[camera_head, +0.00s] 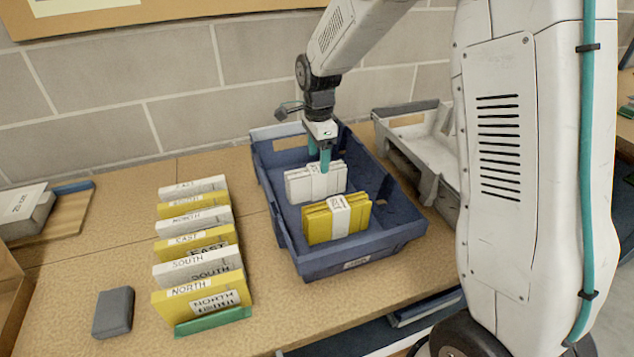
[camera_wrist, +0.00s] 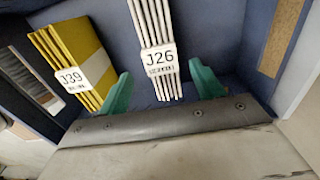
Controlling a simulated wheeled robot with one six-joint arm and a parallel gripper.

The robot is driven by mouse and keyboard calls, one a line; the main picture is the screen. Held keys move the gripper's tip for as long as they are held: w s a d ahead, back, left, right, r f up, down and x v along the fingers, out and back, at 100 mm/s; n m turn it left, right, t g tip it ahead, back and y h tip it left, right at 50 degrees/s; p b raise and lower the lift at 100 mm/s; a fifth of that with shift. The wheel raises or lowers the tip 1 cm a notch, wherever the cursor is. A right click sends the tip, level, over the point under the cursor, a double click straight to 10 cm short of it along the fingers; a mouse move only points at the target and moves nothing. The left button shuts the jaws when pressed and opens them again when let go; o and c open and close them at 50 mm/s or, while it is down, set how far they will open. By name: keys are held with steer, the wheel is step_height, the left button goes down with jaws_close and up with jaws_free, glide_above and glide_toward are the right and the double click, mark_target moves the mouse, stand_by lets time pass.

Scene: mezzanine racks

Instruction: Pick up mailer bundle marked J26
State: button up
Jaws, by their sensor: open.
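The mailer bundle marked J26 (camera_wrist: 163,75) is a stack of white mailers with a white label band, seen in the wrist view between my fingertips. In the head view the white bundle (camera_head: 300,188) stands in the blue tote (camera_head: 283,228), behind the yellow bundle. My gripper (camera_head: 319,160) is open, pointing down over the white bundle, with its teal fingers one on each side of it in the wrist view (camera_wrist: 161,95). Whether the fingers touch it I cannot tell. The yellow bundle (camera_head: 320,225) is marked J39 in the wrist view (camera_wrist: 58,50).
A row of white and yellow mailers with direction labels (camera_head: 195,240) stands left of the tote. A grey block (camera_head: 113,312) lies at the front left. A grey-white bin (camera_head: 430,150) stands right of the tote, near my arm. The wall is close behind.

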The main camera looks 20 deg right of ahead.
mark_target(318, 177)
step_height(318, 177, down, 8)
steer(key=shift+w+r, duration=0.1)
steer(key=c, duration=1.1)
